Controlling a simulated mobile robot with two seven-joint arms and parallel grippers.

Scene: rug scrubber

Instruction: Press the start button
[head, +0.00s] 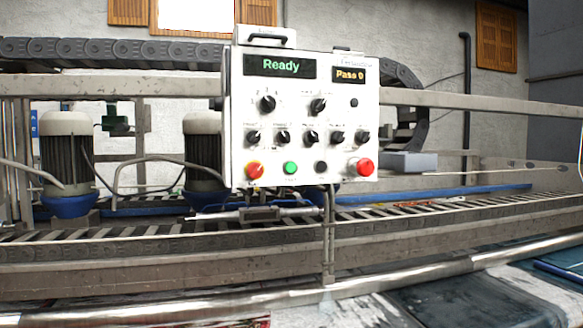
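A white control panel (306,140) stands upright in the middle of the head view, on a post in front of the machine. The small labels are too blurred to read, so which one is marked start cannot be read. A display (280,66) reads "Ready" in green, and a smaller display (349,75) reads "Pass 0". Neither of my grippers is in the head view.
Several black knobs, such as one at upper left (267,103), sit above the buttons. A metal rail (180,302) crosses the front below the panel. Two motors (67,150) with blue bases stand left of the panel. The space directly before the panel looks clear.

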